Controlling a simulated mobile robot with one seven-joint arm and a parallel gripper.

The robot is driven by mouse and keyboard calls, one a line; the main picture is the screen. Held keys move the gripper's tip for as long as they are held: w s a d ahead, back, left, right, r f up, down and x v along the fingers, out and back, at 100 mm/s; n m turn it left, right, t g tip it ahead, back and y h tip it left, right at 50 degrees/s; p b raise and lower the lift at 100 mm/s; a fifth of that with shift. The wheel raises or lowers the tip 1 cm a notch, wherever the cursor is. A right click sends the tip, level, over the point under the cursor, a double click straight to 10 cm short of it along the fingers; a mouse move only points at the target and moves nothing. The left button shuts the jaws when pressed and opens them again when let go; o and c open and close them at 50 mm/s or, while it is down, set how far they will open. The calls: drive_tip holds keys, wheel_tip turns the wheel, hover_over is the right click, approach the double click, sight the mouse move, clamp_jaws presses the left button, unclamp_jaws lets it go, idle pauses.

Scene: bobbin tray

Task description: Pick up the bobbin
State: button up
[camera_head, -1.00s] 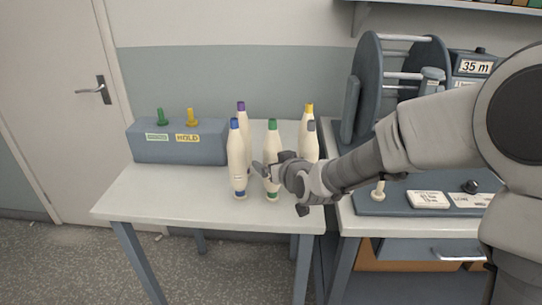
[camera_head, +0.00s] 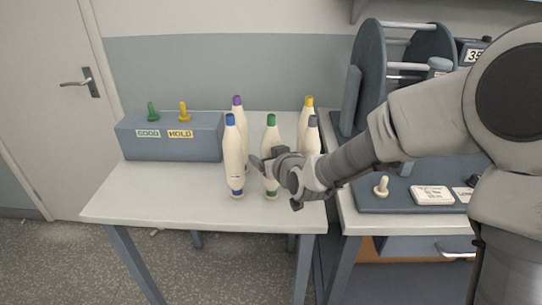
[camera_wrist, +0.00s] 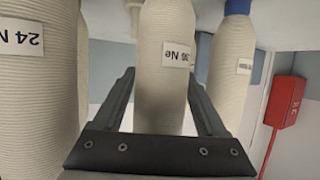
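Several cream, bottle-shaped bobbins with coloured tips and bands stand upright on the white table. The green-tipped bobbin (camera_head: 271,138) is at the middle front. The blue-tipped bobbin (camera_head: 233,158) is left of it, and the grey-tipped bobbin (camera_head: 312,138) is right of it, partly behind my gripper. My gripper (camera_head: 268,166) is low at the green-tipped bobbin, its fingers pointing left and away. In the wrist view my open gripper (camera_wrist: 163,80) has one finger on each side of a bobbin labelled 36 Ne (camera_wrist: 165,90). I cannot tell whether either finger touches it.
A purple-tipped bobbin (camera_head: 239,108) and a yellow-tipped bobbin (camera_head: 306,110) stand behind. A grey box (camera_head: 170,147) with GOOD and HOLD labels is at the left. A reel machine (camera_head: 372,75) is at the right. The table's front left (camera_head: 150,195) is clear.

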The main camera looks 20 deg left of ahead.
clamp_jaws()
